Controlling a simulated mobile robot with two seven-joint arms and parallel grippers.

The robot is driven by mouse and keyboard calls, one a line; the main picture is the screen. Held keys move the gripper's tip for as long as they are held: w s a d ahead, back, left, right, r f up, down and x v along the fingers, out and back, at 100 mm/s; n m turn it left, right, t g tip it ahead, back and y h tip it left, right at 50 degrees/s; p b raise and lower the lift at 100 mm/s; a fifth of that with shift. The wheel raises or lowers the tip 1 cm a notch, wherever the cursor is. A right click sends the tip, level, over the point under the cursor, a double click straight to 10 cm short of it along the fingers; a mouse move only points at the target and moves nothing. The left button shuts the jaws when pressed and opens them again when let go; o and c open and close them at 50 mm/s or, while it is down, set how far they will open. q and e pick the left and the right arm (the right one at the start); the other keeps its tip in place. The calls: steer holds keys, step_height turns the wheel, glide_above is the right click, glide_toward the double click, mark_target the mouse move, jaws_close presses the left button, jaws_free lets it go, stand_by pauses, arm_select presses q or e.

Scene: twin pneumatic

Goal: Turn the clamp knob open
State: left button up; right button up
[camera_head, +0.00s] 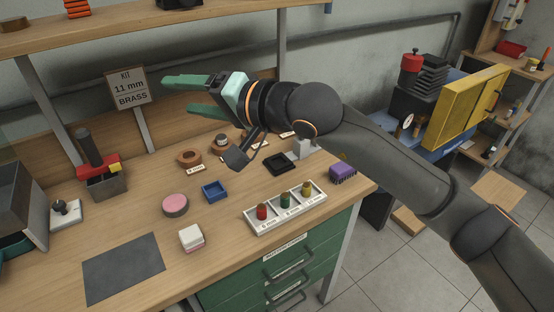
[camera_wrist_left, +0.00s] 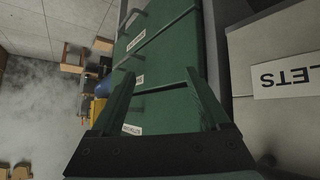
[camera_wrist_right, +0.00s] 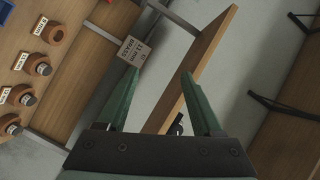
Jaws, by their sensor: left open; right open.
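A small black knob on a pale base (camera_head: 65,211) sits at the left of the bench; I cannot tell if it is the clamp knob. My left gripper (camera_wrist_left: 158,75) shows only in the left wrist view, open and empty, facing green drawers. Neither gripper touches a knob.
A sign (camera_head: 131,87) reads KIT 11 mm BRASS. A dark mat (camera_head: 123,268), a pink disc (camera_head: 175,205), a blue tray (camera_head: 214,191) and a white rack (camera_head: 262,227) with several coloured fittings lie on the bench. A shelf (camera_head: 150,22) runs above the back.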

steer(key=s+d+f+m+g+y+p, duration=0.1)
steer(key=s+d+f+m+g+y, duration=0.25)
steer(key=m, duration=0.95)
steer(key=w+d+f+m+t+h, duration=0.1)
steer(key=d+f+m+t, duration=0.3)
steer(key=m, duration=0.9)
steer(key=w+d+f+m+t+h+p, duration=0.1)
steer(key=d+f+m+t+h, duration=0.2)
steer(key=m, duration=1.1)
steer(key=shift+w+d+f+t, duration=0.4)
steer(key=shift+d+f+t, duration=1.1)
steer(key=shift+t, duration=1.25)
steer(key=shift+d+r, duration=0.15)
steer(key=shift+r, duration=0.05)
